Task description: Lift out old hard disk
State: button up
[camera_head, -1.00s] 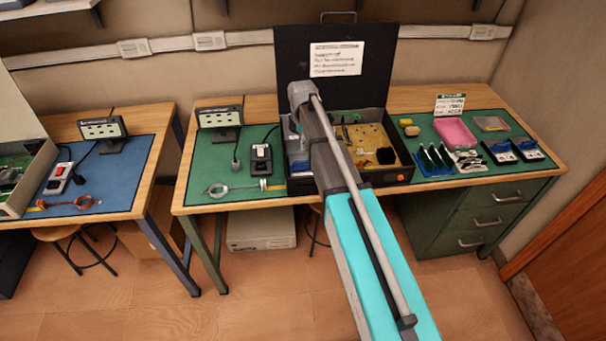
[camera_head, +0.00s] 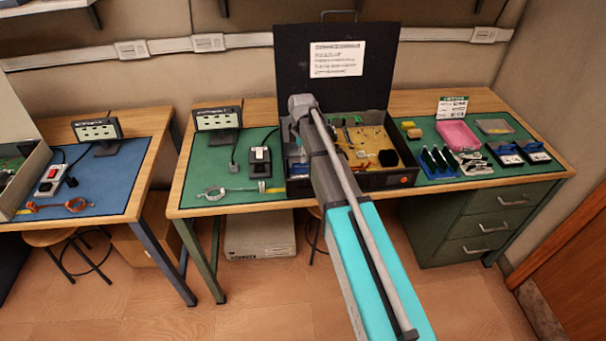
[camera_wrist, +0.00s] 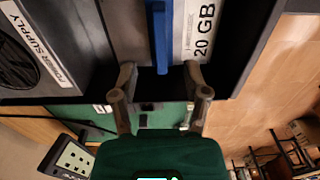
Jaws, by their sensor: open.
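The old hard disk (camera_wrist: 128,28) is a grey block with a white "20 GB" label, seen in the wrist view. A blue strip (camera_wrist: 158,35) runs along its middle. It sits inside the open black case (camera_wrist: 262,38), beside a box labelled "POWER SUPPLY" (camera_wrist: 45,45). My gripper (camera_wrist: 160,70) is open, with its fingertips apart on either side of the blue strip's lower end. Nothing is between the fingers that I can see gripped. In the head view the case (camera_head: 400,180) stands on the bench, and my arm hides the gripper and part of the case's left side.
The case's raised lid (camera_head: 295,60) stands behind. A pink tray (camera_head: 457,134) and several parts lie right.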

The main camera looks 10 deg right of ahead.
aim_at(303, 169)
jog(key=shift+f, duration=0.1)
jog(key=shift+d+f+b, duration=0.1)
jog(key=shift+f+b, duration=2.45)
jog(key=shift+b, duration=0.05)
jog(key=shift+c, duration=0.3)
grip_shut()
